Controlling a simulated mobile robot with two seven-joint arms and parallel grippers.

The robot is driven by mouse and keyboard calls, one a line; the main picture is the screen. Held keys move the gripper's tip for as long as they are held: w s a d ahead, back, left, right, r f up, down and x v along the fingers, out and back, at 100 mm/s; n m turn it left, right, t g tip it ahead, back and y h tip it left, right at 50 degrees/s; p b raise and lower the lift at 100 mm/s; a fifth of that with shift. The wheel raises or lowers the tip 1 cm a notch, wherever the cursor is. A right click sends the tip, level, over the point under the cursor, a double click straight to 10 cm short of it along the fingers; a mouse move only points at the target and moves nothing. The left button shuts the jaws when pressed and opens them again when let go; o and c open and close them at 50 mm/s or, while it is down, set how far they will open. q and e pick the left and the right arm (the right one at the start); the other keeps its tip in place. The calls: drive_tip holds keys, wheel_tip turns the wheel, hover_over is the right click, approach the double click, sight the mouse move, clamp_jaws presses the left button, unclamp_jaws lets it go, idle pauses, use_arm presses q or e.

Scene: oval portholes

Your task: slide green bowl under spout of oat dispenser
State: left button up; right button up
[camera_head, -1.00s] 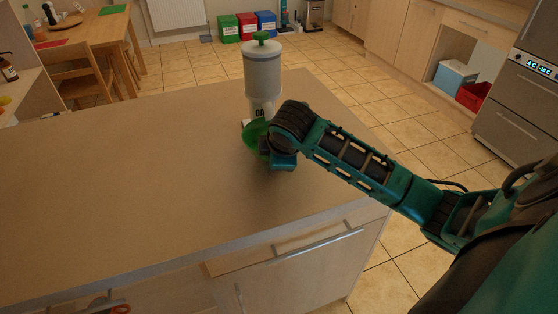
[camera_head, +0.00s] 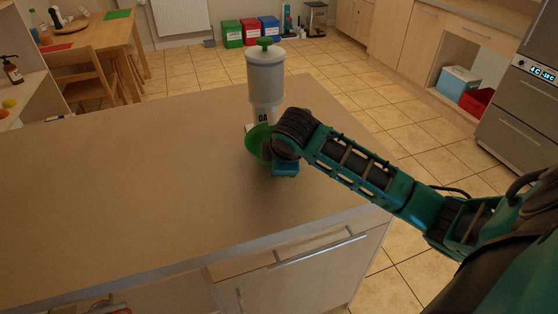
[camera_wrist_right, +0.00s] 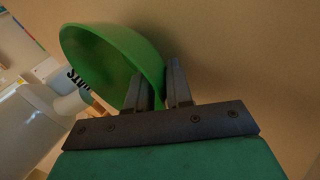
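The oat dispenser (camera_head: 266,78), a white-grey cylinder with a green knob, stands upright near the counter's far edge. It also shows at the left of the right wrist view (camera_wrist_right: 28,125), with part of its lettering. The green bowl (camera_head: 256,144) is just in front of the dispenser's base and looks tilted; my right arm partly covers it. In the right wrist view, the bowl (camera_wrist_right: 112,55) has its wall between the two close fingers of my right gripper (camera_wrist_right: 160,82). The spout is not clearly visible. My left gripper is not in view.
The wooden counter (camera_head: 130,180) is bare to the left of the bowl. Its right edge lies close beyond my right arm. A dining table, coloured bins (camera_head: 250,32) and kitchen cabinets are farther off.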

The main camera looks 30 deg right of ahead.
drive_tip(key=o, duration=0.4)
drive_tip(key=shift+o, duration=0.2)
drive_tip(key=v, duration=1.3)
drive_tip(key=shift+s+f, duration=0.1)
